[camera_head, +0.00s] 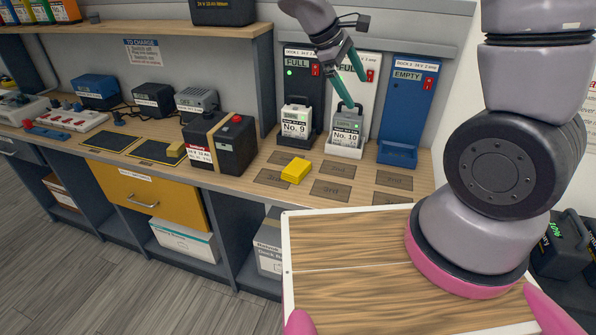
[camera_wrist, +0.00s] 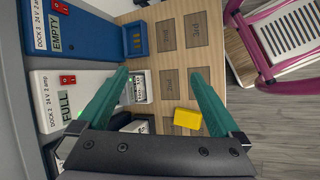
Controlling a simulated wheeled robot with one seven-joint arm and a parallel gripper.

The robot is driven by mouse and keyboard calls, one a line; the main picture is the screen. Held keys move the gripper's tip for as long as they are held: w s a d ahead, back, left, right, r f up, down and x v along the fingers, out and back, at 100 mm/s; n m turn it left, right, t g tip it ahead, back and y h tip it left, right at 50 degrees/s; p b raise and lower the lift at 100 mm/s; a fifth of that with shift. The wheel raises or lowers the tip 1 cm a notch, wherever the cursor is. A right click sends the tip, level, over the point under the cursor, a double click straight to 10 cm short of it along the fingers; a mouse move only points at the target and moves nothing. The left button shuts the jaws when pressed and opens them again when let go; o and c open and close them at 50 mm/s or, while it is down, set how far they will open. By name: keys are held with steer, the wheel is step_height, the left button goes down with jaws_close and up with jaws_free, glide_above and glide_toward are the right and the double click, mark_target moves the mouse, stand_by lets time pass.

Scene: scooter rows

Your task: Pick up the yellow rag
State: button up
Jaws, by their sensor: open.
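The yellow rag (camera_head: 296,170) looks like a small folded block. It lies on the wooden bench top, on the dark marked patches in front of the docks. It also shows in the wrist view (camera_wrist: 187,118), just below and left of one fingertip line, close to the right finger. My gripper (camera_head: 350,88) is open, with its two teal fingers apart, raised in front of the docks near battery No. 10. In the wrist view my gripper (camera_wrist: 158,75) has nothing held between its fingers. The gripper and the rag are apart.
Battery No. 9 (camera_head: 296,122) and battery No. 10 (camera_head: 346,133) stand in docks marked FULL. The blue dock (camera_head: 402,120) is marked EMPTY. A black battery (camera_head: 220,143) stands left of the rag. Bench space right of the rag is clear.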

steer(key=w+a+f+n+t+h, duration=0.35)
steer(key=a+f+n, duration=0.6)
steer(key=f, duration=0.35)
steer(key=n+t+y, duration=0.2)
steer(key=n+t, duration=0.4)
steer(key=n, duration=0.3)
glide_toward(296, 167)
steer(key=shift+d+r, duration=0.1)
steer(key=shift+r, duration=0.2)
steer(key=shift+f, duration=0.35)
steer(key=shift+y, duration=0.35)
steer(key=x, duration=1)
steer(key=shift+w+d, duration=0.1)
steer(key=shift+d, duration=0.1)
steer(key=c, duration=1.2)
steer(key=shift+o, duration=0.2)
steer(key=shift+r, duration=0.1)
